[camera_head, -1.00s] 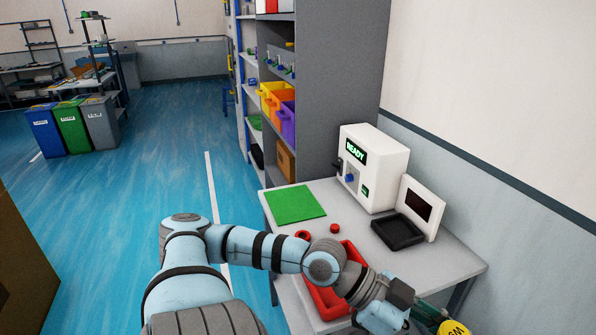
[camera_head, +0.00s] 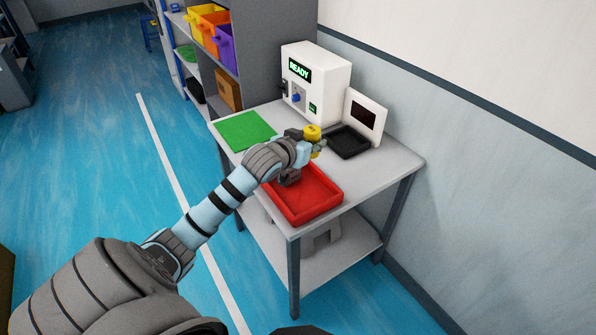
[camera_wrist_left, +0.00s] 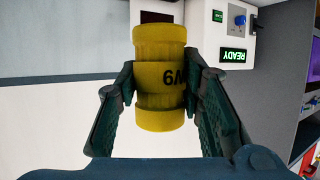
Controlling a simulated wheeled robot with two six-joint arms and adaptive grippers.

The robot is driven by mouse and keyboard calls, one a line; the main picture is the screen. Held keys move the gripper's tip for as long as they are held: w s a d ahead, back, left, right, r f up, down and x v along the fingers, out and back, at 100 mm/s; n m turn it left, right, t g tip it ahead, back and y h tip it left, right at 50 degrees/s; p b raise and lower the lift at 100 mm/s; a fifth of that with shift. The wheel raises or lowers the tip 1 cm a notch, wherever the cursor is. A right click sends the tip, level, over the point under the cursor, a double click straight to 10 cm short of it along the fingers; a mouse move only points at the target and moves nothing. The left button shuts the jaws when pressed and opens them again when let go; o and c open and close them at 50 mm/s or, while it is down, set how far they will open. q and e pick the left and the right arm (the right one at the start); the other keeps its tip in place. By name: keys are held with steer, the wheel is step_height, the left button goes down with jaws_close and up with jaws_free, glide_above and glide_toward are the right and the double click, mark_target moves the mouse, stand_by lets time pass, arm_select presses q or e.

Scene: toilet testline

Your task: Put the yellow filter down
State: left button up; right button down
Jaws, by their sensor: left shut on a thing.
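The yellow filter (camera_head: 312,133) is a short ribbed cylinder with dark lettering. My left gripper (camera_head: 316,148) is shut on it and holds it over the table, between the green mat and the black tray. In the left wrist view, the filter (camera_wrist_left: 160,75) sits between the two dark fingers of the gripper (camera_wrist_left: 164,82). The height of the filter above the table is hard to judge. My right gripper is not in view.
The grey table (camera_head: 390,172) carries a green mat (camera_head: 246,130), a red tray (camera_head: 318,209), a black tray (camera_head: 348,143), a small screen (camera_head: 366,115) and a white machine (camera_head: 325,78) reading READY. Shelves with bins stand behind. A wall is on the right.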

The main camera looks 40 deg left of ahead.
arm_select(q)
steer(key=shift+w+a+f+n+g+y, duration=0.3)
steer(key=shift+w+a+f+n+y, duration=0.25)
steer(key=shift+y, duration=0.25)
step_height(320, 180, down, 19)
steer(key=b, duration=0.5)
steer(key=shift+a+f, duration=0.1)
steer(key=shift+f, duration=0.05)
steer(key=shift+f, duration=0.1)
steer(key=o, duration=1.3)
